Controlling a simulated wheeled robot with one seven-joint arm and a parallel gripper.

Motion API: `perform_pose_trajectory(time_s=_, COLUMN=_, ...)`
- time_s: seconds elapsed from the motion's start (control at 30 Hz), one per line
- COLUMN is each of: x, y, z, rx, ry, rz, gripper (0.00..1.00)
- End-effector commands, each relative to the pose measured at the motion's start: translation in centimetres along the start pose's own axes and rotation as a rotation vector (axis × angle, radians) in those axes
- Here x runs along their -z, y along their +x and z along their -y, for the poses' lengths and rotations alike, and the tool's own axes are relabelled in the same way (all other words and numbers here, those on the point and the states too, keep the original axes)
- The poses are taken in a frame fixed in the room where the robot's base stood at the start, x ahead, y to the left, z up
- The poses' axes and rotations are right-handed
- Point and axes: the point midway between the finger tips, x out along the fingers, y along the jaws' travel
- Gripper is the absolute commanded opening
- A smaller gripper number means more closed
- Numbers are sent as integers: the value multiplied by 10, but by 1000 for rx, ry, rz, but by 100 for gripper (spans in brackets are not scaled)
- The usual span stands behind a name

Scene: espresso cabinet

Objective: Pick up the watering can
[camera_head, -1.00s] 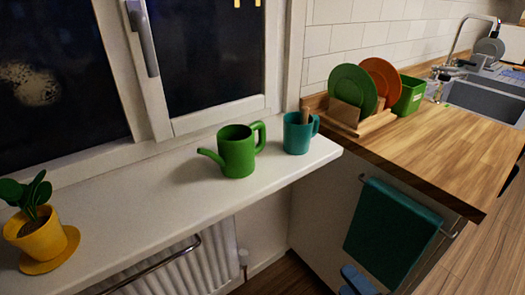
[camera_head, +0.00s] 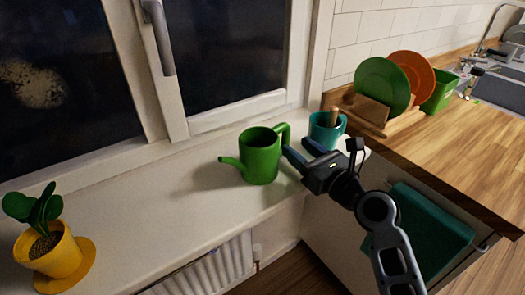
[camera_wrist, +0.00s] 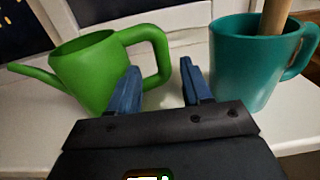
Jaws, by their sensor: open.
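The green watering can (camera_head: 260,158) stands upright on the white windowsill, its spout to the left and its handle to the right. In the wrist view the can (camera_wrist: 92,75) is at the left, and its handle lies just beyond the left fingertip. My gripper (camera_head: 296,150) is open and empty, to the right of the can, with its blue fingers pointing toward the handle side. In the wrist view the open fingers (camera_wrist: 158,82) show a gap between them. I cannot tell whether the left finger touches the handle.
A teal mug (camera_head: 325,130) holding a wooden stick stands right of the can, close to my gripper; it is also in the wrist view (camera_wrist: 243,65). A potted plant (camera_head: 50,250) stands at the far left. A dish rack (camera_head: 372,118) is on the counter. The sill (camera_head: 165,225) is clear between plant and can.

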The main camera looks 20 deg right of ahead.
Motion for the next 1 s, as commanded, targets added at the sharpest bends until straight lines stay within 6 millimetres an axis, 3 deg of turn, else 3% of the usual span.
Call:
perform_pose_trajectory(time_s=0.43, x=-4, y=55, z=3, rx=0, ry=-2, rz=1, gripper=49)
perform_pose_trajectory(time_s=0.77, x=-3, y=62, z=3, rx=1, ry=-4, rz=0, gripper=49)
perform_pose_trajectory(time_s=1.0, x=-3, y=62, z=3, rx=1, ry=-4, rz=0, gripper=27)
